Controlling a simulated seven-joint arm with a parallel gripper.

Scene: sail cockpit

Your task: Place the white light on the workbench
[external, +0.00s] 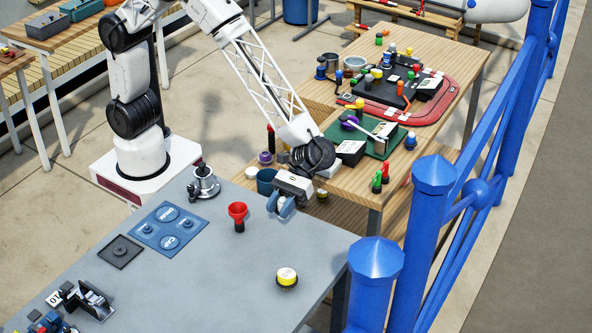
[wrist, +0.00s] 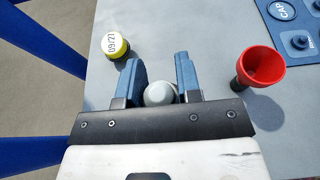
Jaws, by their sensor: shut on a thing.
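My gripper (external: 281,206) is shut on the white light (wrist: 160,93), a small rounded pale piece between the two blue fingers in the wrist view. In the external view only a bit of the light shows between the fingers. The gripper points down over the far edge of the grey-topped workbench (external: 215,285). In the wrist view the fingers (wrist: 161,80) lie between a yellow-capped pot and a red funnel. I cannot tell whether the light touches the bench top.
The red funnel (external: 237,213) stands left of my gripper and the yellow-capped pot (external: 287,277) stands nearer the camera. Blue plate fittings (external: 168,228) lie at the left. A blue railing (external: 375,285) borders the right. A cluttered wooden table (external: 345,182) stands behind. The bench's middle is clear.

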